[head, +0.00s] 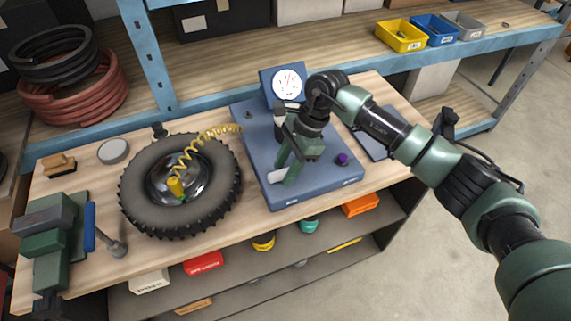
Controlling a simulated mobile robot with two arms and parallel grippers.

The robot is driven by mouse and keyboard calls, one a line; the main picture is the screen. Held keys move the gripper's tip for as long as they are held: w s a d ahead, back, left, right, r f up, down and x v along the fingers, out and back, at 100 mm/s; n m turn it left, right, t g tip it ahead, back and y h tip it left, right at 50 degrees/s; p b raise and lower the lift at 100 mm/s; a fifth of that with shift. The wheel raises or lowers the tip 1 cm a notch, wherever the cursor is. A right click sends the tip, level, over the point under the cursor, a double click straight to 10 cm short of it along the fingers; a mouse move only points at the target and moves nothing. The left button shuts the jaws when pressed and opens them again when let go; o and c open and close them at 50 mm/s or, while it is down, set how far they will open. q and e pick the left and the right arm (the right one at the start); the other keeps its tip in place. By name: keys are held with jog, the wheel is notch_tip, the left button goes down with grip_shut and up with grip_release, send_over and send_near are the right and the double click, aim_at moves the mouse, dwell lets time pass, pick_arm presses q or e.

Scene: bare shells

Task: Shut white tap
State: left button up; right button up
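A blue-grey board (325,188) lies on the wooden bench, with a round white-faced gauge (286,84) at its back edge. The white tap (277,176) shows only as a small white lever-like piece near the board's front left. My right gripper (286,176) reaches down over the board from the right, its green fingers right beside the white piece. The fingers and wrist hide the rest of the tap. I cannot tell whether the fingers touch it or how far apart they are. My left gripper is not in view.
A purple knob (341,159) stands on the board right of my gripper. A tyre (136,193) with a coiled yellow hose (205,135) lies to the left. A hammer (92,228) and green vise (50,245) are further left. Shelves hold bins behind the bench.

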grip_shut()
jog(key=shift+f+m+t+b, duration=0.15)
jog(key=shift+m+t+b, duration=0.25)
jog(key=shift+m+b, duration=0.55)
jog(key=m+t+b, duration=0.1)
jog(key=m+b, duration=0.3)
jog(key=b, duration=0.1)
jog(key=m+t+h+b, duration=0.1)
jog(key=m+t+b, duration=0.1)
jog(key=m+b, duration=0.3)
jog(key=m+t+b, duration=0.1)
jog(key=m+b, duration=0.3)
jog(key=b, duration=0.3)
jog(key=shift+s+a+m+t+h, duration=0.15)
jog(key=shift+s+m+t+h, duration=0.2)
jog(key=shift+t+h, duration=0.05)
jog(key=shift+m+h+b, duration=0.4)
jog(key=shift+m+b, duration=0.7)
jog(key=shift+r, duration=0.2)
